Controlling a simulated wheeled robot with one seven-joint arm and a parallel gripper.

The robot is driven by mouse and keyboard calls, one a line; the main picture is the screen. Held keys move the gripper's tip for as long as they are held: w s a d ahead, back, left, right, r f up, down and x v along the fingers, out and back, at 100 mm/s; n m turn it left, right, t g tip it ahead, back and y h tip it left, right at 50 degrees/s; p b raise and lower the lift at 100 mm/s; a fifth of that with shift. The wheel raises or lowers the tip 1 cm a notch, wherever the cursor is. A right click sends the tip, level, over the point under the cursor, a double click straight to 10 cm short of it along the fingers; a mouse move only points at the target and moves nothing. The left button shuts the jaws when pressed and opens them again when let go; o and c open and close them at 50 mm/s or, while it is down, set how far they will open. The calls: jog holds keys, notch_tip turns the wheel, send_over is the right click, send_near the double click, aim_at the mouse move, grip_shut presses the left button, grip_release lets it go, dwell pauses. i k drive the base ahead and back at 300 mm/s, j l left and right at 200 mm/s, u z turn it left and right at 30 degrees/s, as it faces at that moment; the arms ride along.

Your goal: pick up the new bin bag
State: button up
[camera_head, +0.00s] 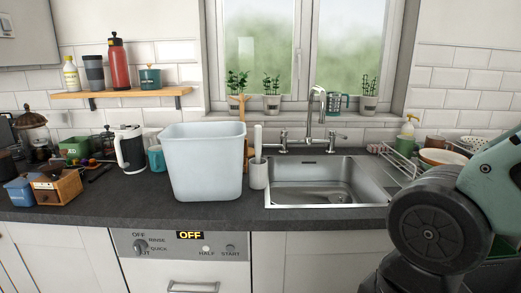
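I cannot make out a new bin bag for certain anywhere in the head view. A large pale blue-white bin (205,165) stands upright on the slate worktop (110,207), left of the sink. Its inside is mostly hidden by its front wall. My arm shows at the right edge, in front of the dish rack area, but my gripper is out of view.
A metal sink (325,190) with a tall tap (318,105) is right of the bin. A white holder (258,175) stands between them. A kettle (130,150), a wooden box (58,187) and a blue box (20,191) stand at the left. A dish rack (398,158) is at the right.

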aim_at(204, 161)
jog(key=i+j+z, duration=0.1)
jog(key=j, duration=0.35)
jog(key=i+j+z, duration=0.1)
jog(key=j, duration=0.4)
jog(key=i+j+z, duration=0.1)
jog(key=j, duration=0.35)
